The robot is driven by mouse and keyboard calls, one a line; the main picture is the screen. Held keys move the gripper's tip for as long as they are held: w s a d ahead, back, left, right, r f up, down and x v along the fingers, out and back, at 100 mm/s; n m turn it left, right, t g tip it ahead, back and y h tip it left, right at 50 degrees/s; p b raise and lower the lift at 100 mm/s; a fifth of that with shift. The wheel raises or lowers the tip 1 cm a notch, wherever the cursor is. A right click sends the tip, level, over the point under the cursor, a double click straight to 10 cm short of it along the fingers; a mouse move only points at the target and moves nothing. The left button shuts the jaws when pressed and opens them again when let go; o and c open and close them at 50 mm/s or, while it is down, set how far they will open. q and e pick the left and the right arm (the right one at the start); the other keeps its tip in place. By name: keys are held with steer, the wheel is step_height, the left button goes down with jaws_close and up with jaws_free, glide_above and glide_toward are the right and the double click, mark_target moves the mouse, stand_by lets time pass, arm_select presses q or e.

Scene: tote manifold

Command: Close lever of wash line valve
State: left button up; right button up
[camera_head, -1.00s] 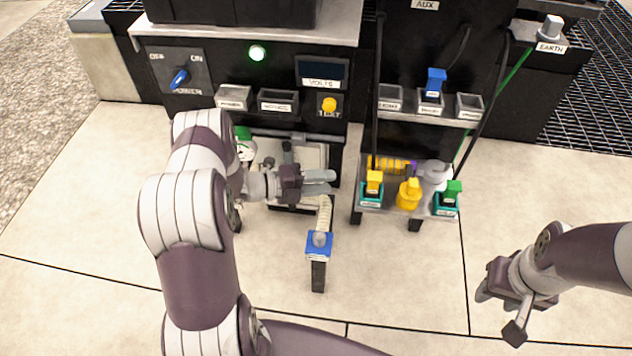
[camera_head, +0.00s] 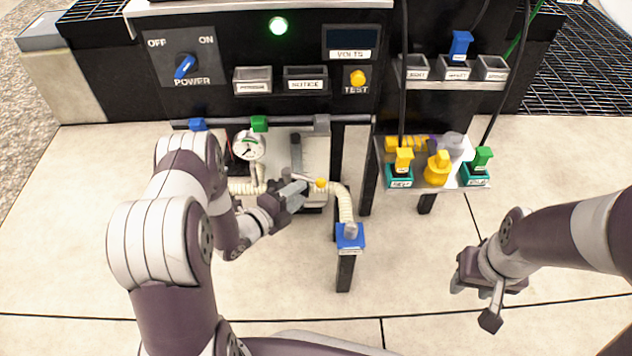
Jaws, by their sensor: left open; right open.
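A beige pipe (camera_head: 345,203) runs under the panel and bends down to a blue block (camera_head: 351,242) on a black post. A small yellow tip (camera_head: 320,183) shows on the pipe, just right of my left fingers. A dark upright lever-like part (camera_head: 295,152) stands behind the pipe. I cannot tell which of these is the wash line valve lever. My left gripper (camera_head: 297,194) is open, in front of the pipe, its fingers close to the yellow tip; contact is unclear. The fingers hide part of the pipe. My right gripper (camera_head: 472,303) is open and empty, low on the right.
A round gauge (camera_head: 249,145) stands left of the pipe. A shelf (camera_head: 478,183) with yellow, teal and green connectors is to the right. The floor between the pipe post and my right gripper is clear.

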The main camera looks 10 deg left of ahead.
mark_target(320, 180)
arm_select(q)
steer(key=b+x, duration=0.1)
steer(key=x, duration=0.2)
steer(key=b+x, duration=0.2)
steer(key=x, duration=0.1)
steer(key=b+x, duration=0.1)
steer(key=x, duration=0.2)
steer(key=shift+a+f, duration=0.1)
steer(key=shift+f, duration=0.2)
steer(key=shift+w+r, duration=0.1)
steer(key=shift+w, duration=0.1)
arm_select(e)
step_height(320, 180, down, 5)
steer(key=shift+f, duration=0.2)
arm_select(q)
steer(key=shift+c, duration=0.3)
